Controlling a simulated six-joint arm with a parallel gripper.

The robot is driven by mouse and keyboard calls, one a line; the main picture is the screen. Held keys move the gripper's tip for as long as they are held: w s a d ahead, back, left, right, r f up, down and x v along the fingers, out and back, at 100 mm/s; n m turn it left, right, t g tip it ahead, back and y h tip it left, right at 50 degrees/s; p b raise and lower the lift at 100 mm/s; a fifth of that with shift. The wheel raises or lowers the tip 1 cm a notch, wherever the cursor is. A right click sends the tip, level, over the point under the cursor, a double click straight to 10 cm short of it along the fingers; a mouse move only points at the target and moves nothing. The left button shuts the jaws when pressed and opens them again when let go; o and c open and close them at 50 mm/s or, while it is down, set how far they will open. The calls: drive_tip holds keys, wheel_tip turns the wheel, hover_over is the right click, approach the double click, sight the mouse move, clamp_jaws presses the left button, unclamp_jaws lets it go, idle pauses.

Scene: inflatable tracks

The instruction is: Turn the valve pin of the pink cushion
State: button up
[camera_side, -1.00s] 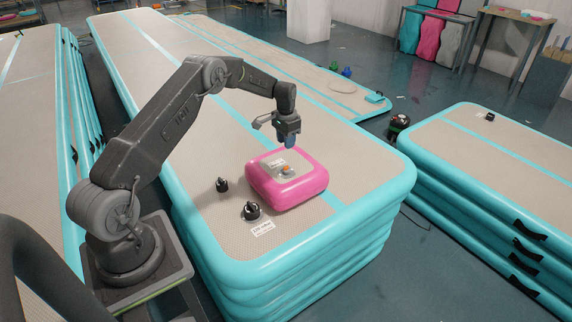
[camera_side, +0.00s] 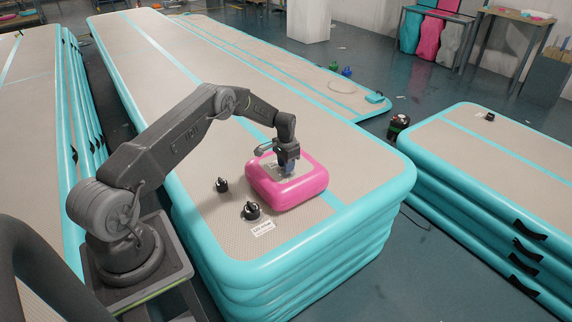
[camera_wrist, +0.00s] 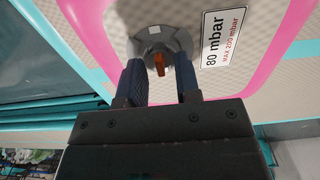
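The pink cushion (camera_side: 287,187) lies on the near end of the stacked inflatable track, with a beige top and pink rim. My gripper (camera_side: 288,169) is low over the middle of its top and covers the valve in the side view. In the wrist view, the orange valve pin (camera_wrist: 159,64) stands in a round grey valve (camera_wrist: 146,42) on the cushion's top. My gripper's two blue fingers (camera_wrist: 162,75) are apart, one on each side of the pin, with gaps to it. Whether the fingertips touch the valve housing I cannot tell.
A label reading 80 mbar (camera_wrist: 222,38) is beside the valve. Two black caps, one farther (camera_side: 222,185) and one nearer (camera_side: 251,210), and a white label (camera_side: 263,229) lie left of the cushion. The track (camera_side: 225,240) is otherwise clear around it.

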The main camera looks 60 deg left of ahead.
clamp_jaws()
